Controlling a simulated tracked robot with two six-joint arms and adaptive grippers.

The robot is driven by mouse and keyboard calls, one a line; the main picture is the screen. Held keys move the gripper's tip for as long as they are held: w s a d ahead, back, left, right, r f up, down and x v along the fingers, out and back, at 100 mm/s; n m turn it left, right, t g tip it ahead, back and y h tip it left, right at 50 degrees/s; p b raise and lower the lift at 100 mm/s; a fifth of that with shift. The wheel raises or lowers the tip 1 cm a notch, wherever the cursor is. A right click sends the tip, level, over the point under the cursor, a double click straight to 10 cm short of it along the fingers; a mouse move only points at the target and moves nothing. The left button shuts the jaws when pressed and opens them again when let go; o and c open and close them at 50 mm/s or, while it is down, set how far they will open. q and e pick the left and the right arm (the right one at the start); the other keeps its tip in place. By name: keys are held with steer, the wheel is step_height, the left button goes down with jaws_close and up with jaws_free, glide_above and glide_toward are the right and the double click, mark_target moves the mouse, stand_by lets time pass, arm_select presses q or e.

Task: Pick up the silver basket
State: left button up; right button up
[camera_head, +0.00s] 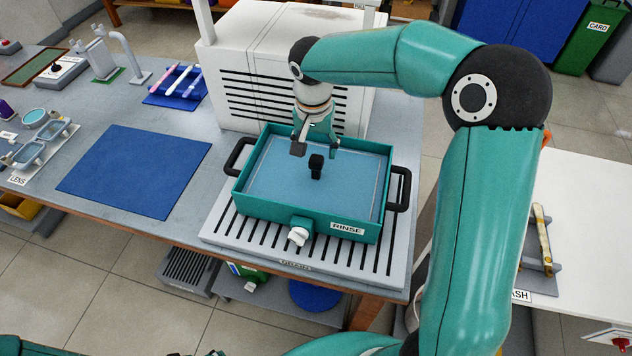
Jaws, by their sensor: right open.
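The teal rinse tank (240,184), labelled RINSE, holds blue liquid and stands on the grey drain rack. A short black upright grip (316,166) rises from the liquid near the tank's middle. A faint pale outline shows under the surface around it; I cannot tell clearly whether this is the silver basket. My right gripper (315,149) points down over the tank, just behind and above the black grip. Its fingers are spread and hold nothing. My left gripper is not in view.
A white slatted machine (270,75) stands close behind the tank. Black side handles (399,190) stick out from the tank. The blue mat (135,170) to the left is bare. Lens trays (35,148) are at far left. A white table (580,220) is at the right.

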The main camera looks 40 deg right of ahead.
mark_target(316, 158)
steer(key=shift+w+d+f+p, duration=0.15)
steer(key=shift+f+p, duration=0.1)
steer(key=shift+f, duration=0.75)
steer(key=shift+w+d+f+p, duration=0.1)
steer(key=shift+w+f+p, duration=0.15)
steer(key=shift+f, duration=0.7)
steer(key=shift+w+d+f+p, duration=0.1)
steer(key=shift+f+p, duration=0.15)
steer(key=shift+f, duration=0.75)
jaws_close()
